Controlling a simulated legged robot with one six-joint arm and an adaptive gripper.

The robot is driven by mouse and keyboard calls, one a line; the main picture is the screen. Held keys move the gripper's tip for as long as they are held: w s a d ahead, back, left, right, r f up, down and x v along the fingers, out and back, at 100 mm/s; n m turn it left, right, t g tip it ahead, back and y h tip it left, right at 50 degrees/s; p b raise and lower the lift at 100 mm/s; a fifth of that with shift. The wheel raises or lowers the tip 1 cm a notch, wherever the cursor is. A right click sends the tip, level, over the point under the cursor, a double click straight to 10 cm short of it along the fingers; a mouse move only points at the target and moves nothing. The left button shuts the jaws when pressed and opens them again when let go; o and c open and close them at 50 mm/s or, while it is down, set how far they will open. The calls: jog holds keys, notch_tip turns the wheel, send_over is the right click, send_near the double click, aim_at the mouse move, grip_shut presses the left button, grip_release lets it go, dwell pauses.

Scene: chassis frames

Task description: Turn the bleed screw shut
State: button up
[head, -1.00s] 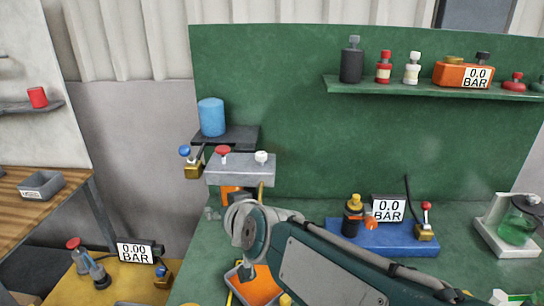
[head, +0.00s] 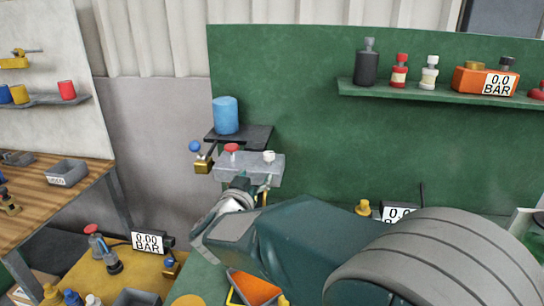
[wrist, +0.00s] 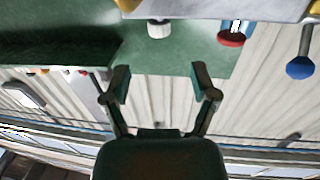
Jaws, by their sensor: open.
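A grey block (head: 262,168) juts out low from the green panel. It carries a red knob (head: 232,150) and a white knob (head: 269,157); I cannot tell which one is the bleed screw. A brass valve (head: 203,165) with a blue-knobbed lever (head: 195,147) is at its left. In the wrist view the picture is inverted, with the white knob (wrist: 158,29), red knob (wrist: 231,38) and blue knob (wrist: 299,68) near the top. My gripper (wrist: 162,82) is open and empty, apart from all of them. In the head view my arm reaches just below the block.
A blue cylinder (head: 225,116) stands on a dark shelf behind the block. A green shelf (head: 430,95) with bottles is on the right of the panel. A yellow bench (head: 75,287) with a gauge (head: 148,242) is at lower left. An orange tray (head: 254,287) lies below my arm.

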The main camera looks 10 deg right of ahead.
aim_at(268, 159)
jog(key=x, duration=0.9)
jog(key=shift+w+d, duration=0.25)
jog(key=shift+d, duration=0.1)
jog(key=shift+w, duration=0.3)
jog(key=shift+a, duration=0.1)
